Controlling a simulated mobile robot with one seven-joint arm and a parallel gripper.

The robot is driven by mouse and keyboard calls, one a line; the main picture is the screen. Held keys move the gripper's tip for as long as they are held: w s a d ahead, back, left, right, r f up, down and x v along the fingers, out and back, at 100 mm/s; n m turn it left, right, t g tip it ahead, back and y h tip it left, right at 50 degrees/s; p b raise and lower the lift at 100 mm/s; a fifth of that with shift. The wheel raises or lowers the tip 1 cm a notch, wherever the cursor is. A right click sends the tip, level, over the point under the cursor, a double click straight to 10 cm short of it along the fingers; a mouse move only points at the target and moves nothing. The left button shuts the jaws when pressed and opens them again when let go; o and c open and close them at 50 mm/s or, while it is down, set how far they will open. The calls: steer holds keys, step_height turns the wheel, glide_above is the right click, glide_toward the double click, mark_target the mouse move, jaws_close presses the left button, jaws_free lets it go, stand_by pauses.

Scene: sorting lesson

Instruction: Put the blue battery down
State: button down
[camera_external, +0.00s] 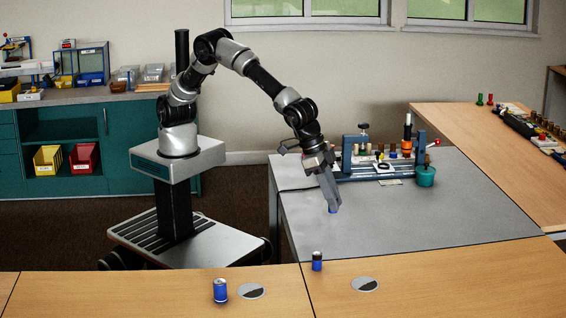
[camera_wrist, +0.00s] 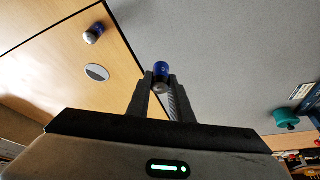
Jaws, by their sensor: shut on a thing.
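My gripper (camera_external: 332,207) is over the grey tabletop (camera_external: 400,220), pointing down. In the wrist view its fingers (camera_wrist: 161,82) are shut on a blue battery (camera_wrist: 161,69) with a silvery end. In the external view only a small blue bit of this battery (camera_external: 332,211) shows at the fingertips, close to the grey surface. I cannot tell whether it touches the surface. Another blue battery (camera_external: 317,261) stands upright on the wooden table in front, and a larger blue can-like one (camera_external: 220,290) stands further left. One of them shows in the wrist view (camera_wrist: 93,34).
Two round discs, left (camera_external: 251,291) and right (camera_external: 365,284), lie on the wooden table (camera_external: 450,290). A blue-framed rack (camera_external: 385,165) with several parts and a teal pot (camera_external: 425,175) stand behind my gripper. The grey tabletop to the right is clear.

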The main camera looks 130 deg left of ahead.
steer(key=a, duration=0.5)
steer(key=shift+n, duration=0.4)
step_height(320, 180, down, 10)
steer(key=b, duration=0.2)
steer(key=shift+a+b, duration=0.1)
steer(key=shift+b, duration=0.2)
steer(key=shift+f, duration=0.2)
steer(key=c, duration=1.6)
jaws_free()
